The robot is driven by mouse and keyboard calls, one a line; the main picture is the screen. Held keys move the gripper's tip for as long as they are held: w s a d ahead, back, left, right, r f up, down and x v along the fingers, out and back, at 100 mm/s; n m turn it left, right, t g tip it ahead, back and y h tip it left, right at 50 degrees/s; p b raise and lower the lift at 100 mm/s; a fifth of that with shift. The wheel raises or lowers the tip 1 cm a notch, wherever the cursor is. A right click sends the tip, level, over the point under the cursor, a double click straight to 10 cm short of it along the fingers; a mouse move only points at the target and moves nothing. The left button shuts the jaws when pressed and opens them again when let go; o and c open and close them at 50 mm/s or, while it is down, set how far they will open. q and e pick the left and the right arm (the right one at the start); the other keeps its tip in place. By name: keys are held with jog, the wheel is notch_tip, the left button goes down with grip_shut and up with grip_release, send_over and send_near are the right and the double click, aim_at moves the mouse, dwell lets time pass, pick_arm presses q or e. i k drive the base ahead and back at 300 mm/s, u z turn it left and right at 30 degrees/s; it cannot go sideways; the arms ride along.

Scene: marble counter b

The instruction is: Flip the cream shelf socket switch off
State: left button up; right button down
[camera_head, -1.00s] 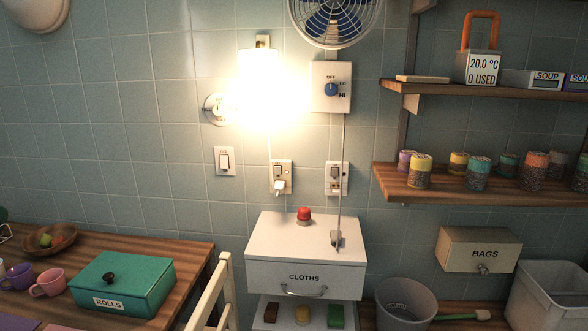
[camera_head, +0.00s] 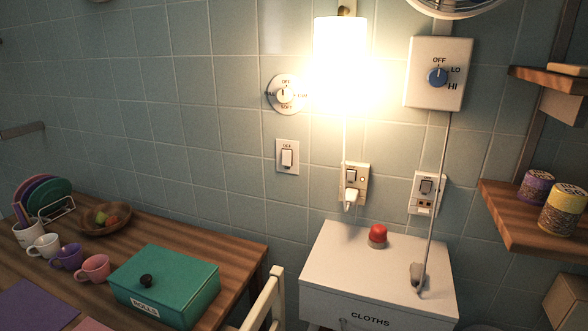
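A cream socket (camera_head: 355,184) is on the tiled wall below the lit lamp. It has a dark-framed rocker switch (camera_head: 351,175) in its upper part and a white plug (camera_head: 350,198) in its lower part. The rocker's position is too small to tell. A second, whiter socket (camera_head: 427,194) sits to its right, with a grey rocker and uncovered holes. The wall lamp (camera_head: 340,65) glows brightly, and a cord runs from it down to the cream socket. Neither of my grippers is in view.
A white cabinet (camera_head: 350,262) stands below the sockets, with a red button (camera_head: 378,236) and a loose grey plug (camera_head: 417,275) on top. A wall switch (camera_head: 287,157), round dial (camera_head: 285,95) and fan control (camera_head: 438,75) are nearby. A chair (camera_head: 268,300) stands in front.

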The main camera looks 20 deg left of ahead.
aim_at(350, 174)
jog(key=u, duration=0.55)
jog(key=i, duration=0.5)
jog(key=u, duration=0.5)
